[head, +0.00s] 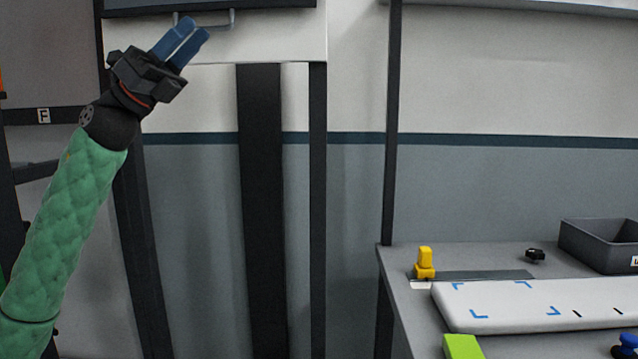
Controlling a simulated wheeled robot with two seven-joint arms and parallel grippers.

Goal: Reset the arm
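My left arm comes in from the left in the head view, with a green padded sleeve, and reaches up. Its gripper (194,30) has two blue fingers pointing up and to the right, in front of a wall-side cabinet or panel with a handle. The fingers lie close side by side, with at most a thin gap. I see nothing held between them. My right gripper does not show.
A grey table (398,278) stands at the right. It bears a white board (520,300) with blue corner marks, a yellow tool (424,264), a flat grey strip (485,275), a small black item (535,255), a grey bin (597,245) and a green block (462,347).

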